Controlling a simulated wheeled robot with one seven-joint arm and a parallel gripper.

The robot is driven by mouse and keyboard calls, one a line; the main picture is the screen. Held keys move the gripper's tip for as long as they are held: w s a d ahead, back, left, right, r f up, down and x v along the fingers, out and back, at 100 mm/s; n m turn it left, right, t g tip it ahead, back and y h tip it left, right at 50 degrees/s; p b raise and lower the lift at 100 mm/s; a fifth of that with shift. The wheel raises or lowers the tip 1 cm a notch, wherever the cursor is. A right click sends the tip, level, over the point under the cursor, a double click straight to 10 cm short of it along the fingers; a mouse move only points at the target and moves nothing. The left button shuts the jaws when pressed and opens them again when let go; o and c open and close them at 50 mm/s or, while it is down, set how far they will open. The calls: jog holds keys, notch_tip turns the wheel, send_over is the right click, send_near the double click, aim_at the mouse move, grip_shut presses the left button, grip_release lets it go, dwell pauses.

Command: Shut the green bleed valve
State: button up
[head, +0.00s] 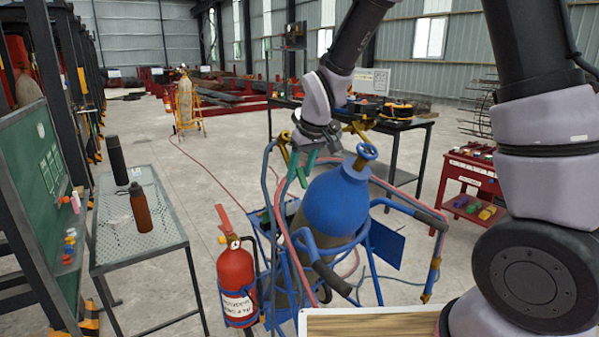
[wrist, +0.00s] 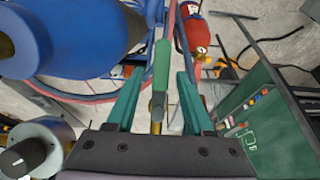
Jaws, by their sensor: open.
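The green bleed valve shows in the wrist view as a long green lever (wrist: 161,65) with brass-coloured parts close by. Its near end lies between the two teal fingers of my gripper (wrist: 160,80). The fingers are open, with a visible gap on each side of the lever. In the head view my gripper (head: 296,176) points down at the left side of the blue gas cylinder (head: 335,207), near its top. The lever cannot be told apart from the teal fingers there. The cylinder also fills the upper left of the wrist view (wrist: 75,35).
A blue handwheel (head: 364,153) tops the cylinder. A blue cart frame and red hoses surround it. A red fire extinguisher (head: 236,272) hangs at the front left. A mesh table (head: 165,250) with two bottles and a green board (head: 38,170) stand left. A red cart (head: 468,185) stands right.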

jog(key=shift+f, duration=0.2)
grip_shut()
dwell(1.4)
